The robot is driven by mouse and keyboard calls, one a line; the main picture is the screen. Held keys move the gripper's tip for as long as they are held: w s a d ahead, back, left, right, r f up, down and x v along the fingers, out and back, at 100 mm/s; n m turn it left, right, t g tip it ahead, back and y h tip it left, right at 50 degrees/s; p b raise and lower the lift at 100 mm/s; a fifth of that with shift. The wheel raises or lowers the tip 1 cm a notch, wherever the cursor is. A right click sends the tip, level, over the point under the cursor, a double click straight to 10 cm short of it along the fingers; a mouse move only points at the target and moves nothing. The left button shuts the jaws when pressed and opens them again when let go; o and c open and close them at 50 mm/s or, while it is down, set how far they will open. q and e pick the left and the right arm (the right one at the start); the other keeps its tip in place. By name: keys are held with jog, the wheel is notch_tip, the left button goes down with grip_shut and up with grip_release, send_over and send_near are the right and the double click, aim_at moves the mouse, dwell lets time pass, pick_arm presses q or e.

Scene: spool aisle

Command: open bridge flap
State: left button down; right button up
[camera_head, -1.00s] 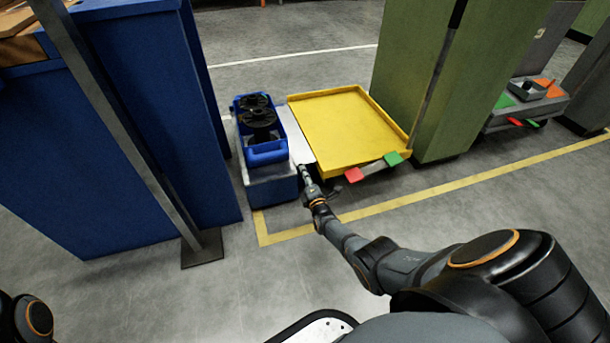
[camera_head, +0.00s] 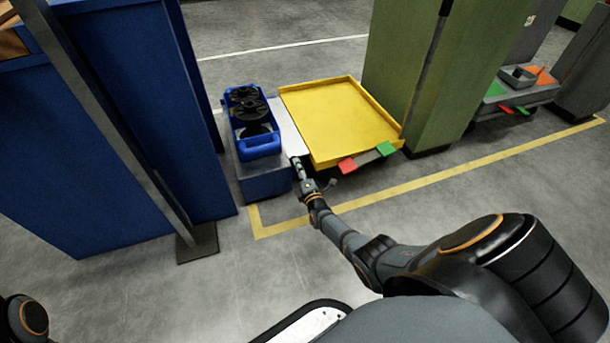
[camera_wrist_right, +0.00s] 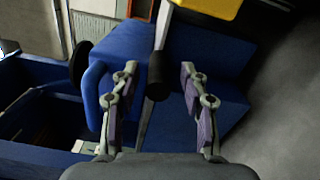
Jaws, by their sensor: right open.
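A pale flat plate (camera_head: 290,134), likely the bridge flap, lies between the blue cart (camera_head: 268,183) and the yellow tray (camera_head: 342,122). In the right wrist view a black cylindrical grip (camera_wrist_right: 157,76) on a thin pale bar (camera_wrist_right: 163,22) stands between my fingers. I cannot tell for certain how the bar joins the plate. My right gripper (camera_head: 308,181) is at the near end of the gap between cart and tray. In the wrist view it (camera_wrist_right: 157,85) is open, with its fingers apart on both sides of the grip. My left gripper is out of view.
A blue bin (camera_head: 262,149) with black spools sits on the cart. Red (camera_head: 347,165) and green (camera_head: 386,148) pads mark the tray's near edge. A green cabinet (camera_head: 395,60) stands behind, and a blue rack with a post (camera_head: 120,130) at left. Open floor lies in front.

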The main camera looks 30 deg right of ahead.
jog(key=v, duration=1.1)
jog(key=shift+w, duration=0.1)
